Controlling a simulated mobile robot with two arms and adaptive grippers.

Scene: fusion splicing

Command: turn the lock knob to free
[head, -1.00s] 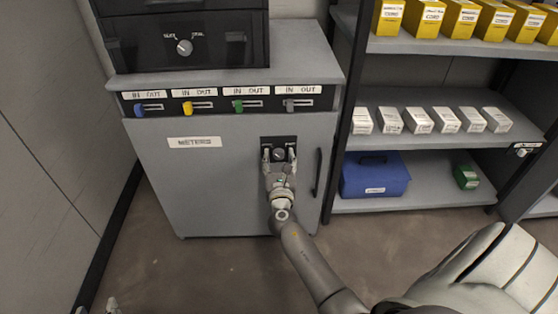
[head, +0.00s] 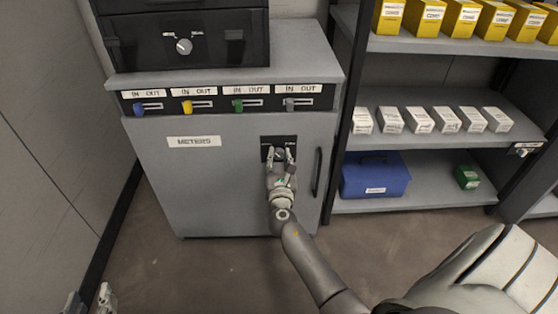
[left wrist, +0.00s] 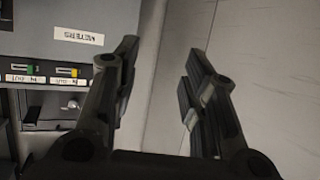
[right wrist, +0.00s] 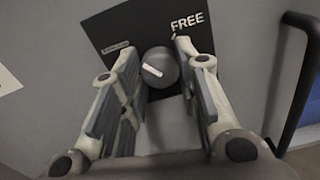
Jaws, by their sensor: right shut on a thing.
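The lock knob (right wrist: 160,72) is a round grey knob with a white mark, on a black plate (right wrist: 105,22) on the cabinet door. The plate reads FREE at right and has a smaller, hard-to-read label at left. The white mark slants from upper left to lower right. My right gripper (right wrist: 155,52) has one finger on each side of the knob and is shut on it. In the head view the right gripper (head: 280,154) largely covers the knob. My left gripper (head: 90,300) is at the bottom left, away from the cabinet; its fingers (left wrist: 158,62) are apart and empty.
The grey cabinet door (head: 210,190) has a METERS label and a black handle (head: 318,172) right of the plate. Coloured IN/OUT sliders (head: 190,106) run above it. A shelf rack (head: 450,145) with boxes stands at right. The floor in front is clear.

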